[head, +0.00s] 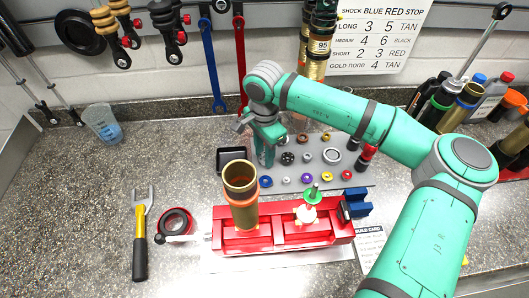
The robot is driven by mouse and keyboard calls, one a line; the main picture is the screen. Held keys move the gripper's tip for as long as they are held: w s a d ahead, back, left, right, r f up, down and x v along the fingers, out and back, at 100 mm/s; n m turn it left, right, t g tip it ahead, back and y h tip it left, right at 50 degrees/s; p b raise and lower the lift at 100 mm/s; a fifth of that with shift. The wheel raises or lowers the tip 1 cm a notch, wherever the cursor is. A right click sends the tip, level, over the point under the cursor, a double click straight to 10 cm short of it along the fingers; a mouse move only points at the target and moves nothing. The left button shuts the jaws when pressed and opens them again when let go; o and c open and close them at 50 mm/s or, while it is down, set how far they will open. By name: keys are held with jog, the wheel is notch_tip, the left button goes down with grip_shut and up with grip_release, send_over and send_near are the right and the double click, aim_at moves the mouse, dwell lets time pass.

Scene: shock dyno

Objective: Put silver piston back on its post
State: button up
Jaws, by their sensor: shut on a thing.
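My gripper (264,152) points down over the left back part of a grey parts board (235,182). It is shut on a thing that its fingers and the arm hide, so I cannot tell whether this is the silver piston. Several small round parts sit on the board right of the gripper, among them a dark one (287,158), a small silver one (286,181) and a wide silver ring (331,156). A blue part (266,181) sits just in front of the gripper. I cannot make out a bare post.
A red fixture (283,238) in front of the board holds an upright brass cylinder (241,190) and a part with a green top (313,195). A black tray (232,155) stands left of the gripper.

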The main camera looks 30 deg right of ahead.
jog(key=shift+f, duration=0.25)
jog(key=shift+a+f, duration=0.1)
dwell(0.3)
jog(key=o, duration=1)
jog(key=shift+s, duration=0.1)
